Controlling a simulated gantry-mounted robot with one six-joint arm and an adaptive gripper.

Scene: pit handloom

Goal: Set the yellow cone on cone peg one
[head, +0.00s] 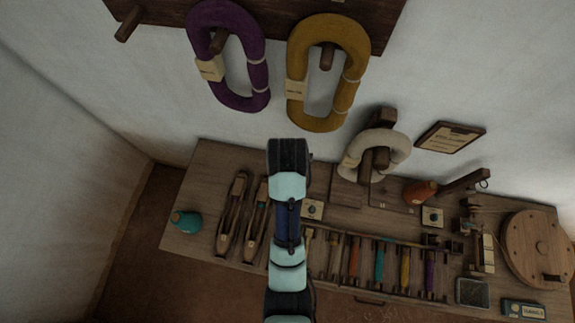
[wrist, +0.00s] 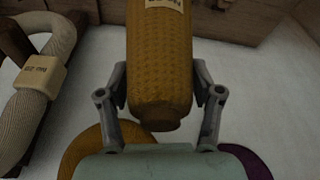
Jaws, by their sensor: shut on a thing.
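The yellow cone (wrist: 160,60) is between the two fingers of my gripper (wrist: 160,82) in the wrist view, with its rounded narrower end toward the palm and a pale label near the top edge. My gripper is shut on its sides. The cone's far end runs out of the picture. In the head view my arm hides the gripper and the cone. Cone peg one cannot be made out for certain; small square pale plates stand on the bench at the centre (head: 312,210) and at the right (head: 432,217).
The bench (head: 205,185) carries a teal cone (head: 185,221), an orange cone (head: 420,191), shuttles (head: 232,215), a row of coloured bobbins (head: 379,262) and a round wooden disc (head: 536,245). Purple (head: 257,75), yellow (head: 300,55) and cream (head: 397,145) hanks hang above it.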

